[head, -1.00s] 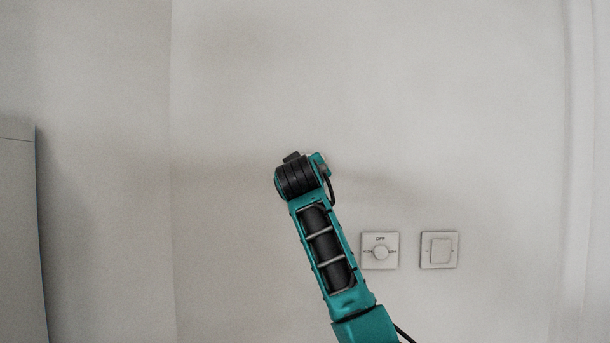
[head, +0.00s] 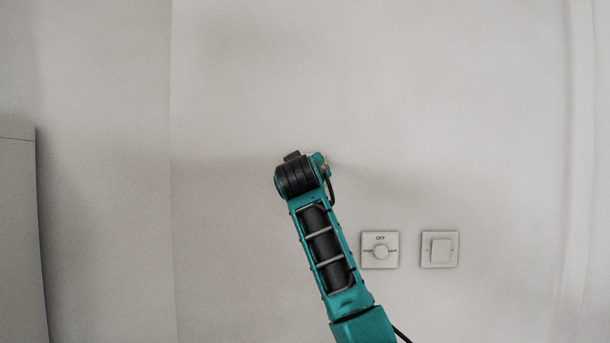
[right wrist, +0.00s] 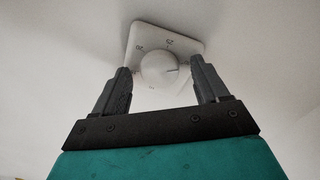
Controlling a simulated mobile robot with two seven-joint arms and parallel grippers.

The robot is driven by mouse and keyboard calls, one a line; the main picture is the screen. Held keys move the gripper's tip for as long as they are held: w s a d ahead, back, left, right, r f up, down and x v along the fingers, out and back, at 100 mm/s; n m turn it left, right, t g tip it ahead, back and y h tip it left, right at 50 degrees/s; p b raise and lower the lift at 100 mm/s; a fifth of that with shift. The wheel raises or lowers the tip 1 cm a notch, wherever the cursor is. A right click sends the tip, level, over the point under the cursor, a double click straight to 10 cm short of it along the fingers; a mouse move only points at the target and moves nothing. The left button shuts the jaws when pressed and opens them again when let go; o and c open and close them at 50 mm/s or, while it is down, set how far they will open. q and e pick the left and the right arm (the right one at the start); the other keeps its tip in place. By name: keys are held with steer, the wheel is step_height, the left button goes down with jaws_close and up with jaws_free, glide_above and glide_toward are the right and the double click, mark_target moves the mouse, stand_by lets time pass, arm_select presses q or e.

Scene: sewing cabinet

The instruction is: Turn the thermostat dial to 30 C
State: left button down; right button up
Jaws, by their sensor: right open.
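In the right wrist view a white square plate (right wrist: 188,44) with a round white dial (right wrist: 159,69) is on the wall. A short dark pointer line shows on the right part of the dial. Small dark marks are on the plate, too small to read surely. My right gripper (right wrist: 160,66) is open, with one finger on each side of the dial. I cannot tell whether the fingers touch it. In the head view a teal arm of mine reaches up in front of the wall, and its gripper is hidden. My left gripper is not in view.
A grey cabinet-like body (head: 18,230) stands at the left edge.

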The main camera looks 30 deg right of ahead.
steer(key=b+v, duration=0.2)
steer(key=v, duration=1.1)
